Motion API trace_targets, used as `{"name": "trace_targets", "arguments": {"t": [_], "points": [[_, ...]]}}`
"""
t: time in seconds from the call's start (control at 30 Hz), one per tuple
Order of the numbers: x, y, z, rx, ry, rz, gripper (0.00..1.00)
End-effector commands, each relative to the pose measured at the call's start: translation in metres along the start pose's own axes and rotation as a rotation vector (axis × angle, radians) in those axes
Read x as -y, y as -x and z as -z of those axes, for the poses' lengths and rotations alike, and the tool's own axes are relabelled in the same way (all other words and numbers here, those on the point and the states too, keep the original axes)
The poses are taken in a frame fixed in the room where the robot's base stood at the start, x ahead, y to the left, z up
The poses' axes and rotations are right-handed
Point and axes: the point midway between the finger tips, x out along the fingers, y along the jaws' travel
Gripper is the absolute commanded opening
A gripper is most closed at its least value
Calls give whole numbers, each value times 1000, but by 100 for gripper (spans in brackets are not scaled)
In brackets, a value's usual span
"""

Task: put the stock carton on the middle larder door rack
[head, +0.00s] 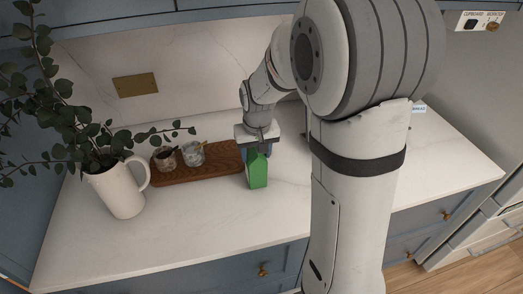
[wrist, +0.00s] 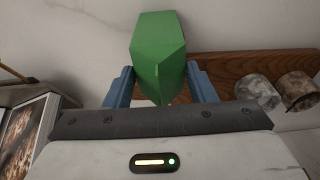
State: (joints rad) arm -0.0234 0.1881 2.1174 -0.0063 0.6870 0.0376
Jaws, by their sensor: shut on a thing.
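The stock carton (head: 257,171) is green with a gabled top and stands upright at the counter's middle in the head view. My gripper (head: 256,150) is above it with its fingers around the carton's upper part. In the wrist view the green carton (wrist: 158,55) sits between the two blue fingers of my gripper (wrist: 160,88), which is shut on it. I cannot tell whether the carton's base touches the counter. The middle larder door rack is not clearly seen in either view.
A wooden board (head: 190,173) with two small jars (head: 193,153) lies left of the carton. A white pitcher (head: 118,190) with leafy branches stands further left. My arm hides much of the counter's right side. The counter's front middle (head: 190,225) is clear.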

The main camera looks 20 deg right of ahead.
Motion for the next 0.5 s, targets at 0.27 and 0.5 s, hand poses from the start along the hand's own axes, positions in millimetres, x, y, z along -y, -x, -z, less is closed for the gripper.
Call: {"name": "trace_targets", "arguments": {"t": [0.27,0.5], "points": [[1,-2,0,-2,3,0,0],[2,-5,-1,-1,3,0,60]]}}
